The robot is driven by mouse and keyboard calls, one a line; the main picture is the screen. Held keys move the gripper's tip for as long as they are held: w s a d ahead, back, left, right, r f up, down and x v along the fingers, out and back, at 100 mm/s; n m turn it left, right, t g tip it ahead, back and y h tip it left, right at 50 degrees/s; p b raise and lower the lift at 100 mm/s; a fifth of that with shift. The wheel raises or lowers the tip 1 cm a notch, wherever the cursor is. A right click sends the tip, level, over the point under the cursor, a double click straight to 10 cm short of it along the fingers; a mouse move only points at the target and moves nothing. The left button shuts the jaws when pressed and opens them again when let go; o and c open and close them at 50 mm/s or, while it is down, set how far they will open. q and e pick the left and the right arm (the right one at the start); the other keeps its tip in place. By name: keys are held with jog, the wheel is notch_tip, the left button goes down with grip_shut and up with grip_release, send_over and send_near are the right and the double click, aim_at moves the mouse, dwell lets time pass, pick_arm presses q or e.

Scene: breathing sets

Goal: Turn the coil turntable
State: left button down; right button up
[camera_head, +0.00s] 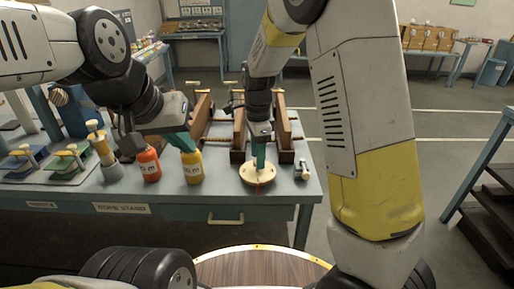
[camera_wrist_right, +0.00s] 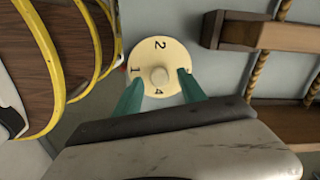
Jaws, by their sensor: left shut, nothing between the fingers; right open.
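The coil turntable is a round cream disc (camera_head: 258,179) with a raised centre knob, near the front right edge of the table. In the right wrist view the disc (camera_wrist_right: 162,54) shows a 2 at the top, a 1 at the left and a 4 at the bottom; the right finger covers the right side. My right gripper (camera_head: 260,163) points down over the disc, open, with its teal fingers (camera_wrist_right: 160,77) on either side of the knob; contact cannot be told. My left gripper (camera_head: 186,146) is shut and empty, by the top of the yellow bottle.
A yellow bottle (camera_head: 192,168) and an orange bottle (camera_head: 149,165) stand left of the disc. Wooden frames with ropes (camera_head: 285,130) stand behind it. A small metal-and-wood piece (camera_head: 302,170) lies to its right. Green-topped stands (camera_head: 66,163) are at the left.

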jog(key=shift+f, duration=0.45)
grip_shut()
